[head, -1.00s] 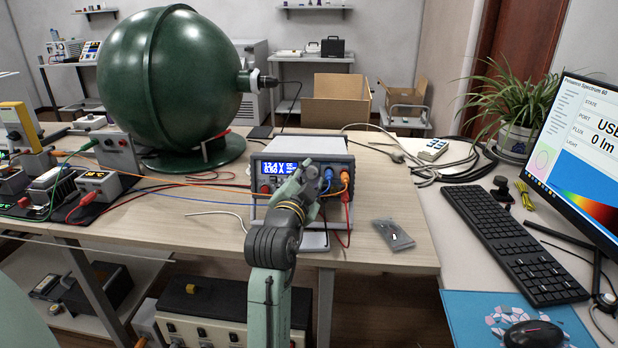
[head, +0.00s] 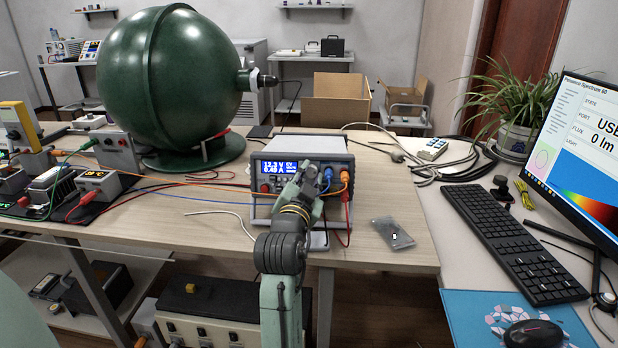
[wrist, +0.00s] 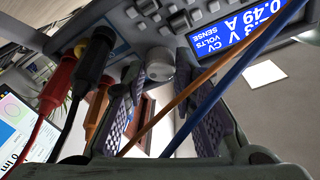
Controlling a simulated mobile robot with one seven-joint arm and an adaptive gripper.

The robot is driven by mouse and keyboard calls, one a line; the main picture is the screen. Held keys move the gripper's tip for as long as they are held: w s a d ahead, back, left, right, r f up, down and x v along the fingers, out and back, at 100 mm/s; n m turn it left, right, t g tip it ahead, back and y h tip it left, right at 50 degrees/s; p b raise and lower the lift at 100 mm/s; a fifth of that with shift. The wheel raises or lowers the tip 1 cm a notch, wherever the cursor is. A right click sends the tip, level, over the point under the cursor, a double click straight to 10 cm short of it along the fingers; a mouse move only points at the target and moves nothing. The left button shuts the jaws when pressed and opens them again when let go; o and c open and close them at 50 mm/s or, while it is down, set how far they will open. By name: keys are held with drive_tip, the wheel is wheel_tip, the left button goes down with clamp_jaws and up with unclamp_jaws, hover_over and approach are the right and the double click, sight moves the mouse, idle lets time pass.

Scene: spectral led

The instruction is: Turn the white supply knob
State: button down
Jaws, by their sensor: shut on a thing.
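The power supply (head: 310,146) stands on the wooden bench with a lit blue display (head: 278,168) reading about 13.3 V, 0.49 A and CV. In the wrist view the same panel appears upside down, with its display (wrist: 235,40) at upper right. The white knob (wrist: 160,63) sits on the panel between the tips of my two fingers. My gripper (wrist: 160,82) is shut on the knob. In the head view my gripper (head: 312,178) is against the supply's front and hides the knob.
Red, black and orange plugs (wrist: 95,60) stand close beside the knob in the wrist view. An orange wire and a blue wire (wrist: 235,75) cross before the wrist camera. A clear bag (head: 393,233) lies right of the supply. A green sphere (head: 170,75) stands behind left.

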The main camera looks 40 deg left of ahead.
drive_tip(key=c, duration=1.6)
unclamp_jaws()
drive_tip(key=shift+s, duration=0.1)
drive_tip(key=v, duration=1.1)
drive_tip(key=shift+s+d, duration=0.25)
drive_tip(key=shift+s, duration=0.1)
drive_tip(key=shift+o, duration=0.2)
drive_tip(key=shift+f, duration=0.1)
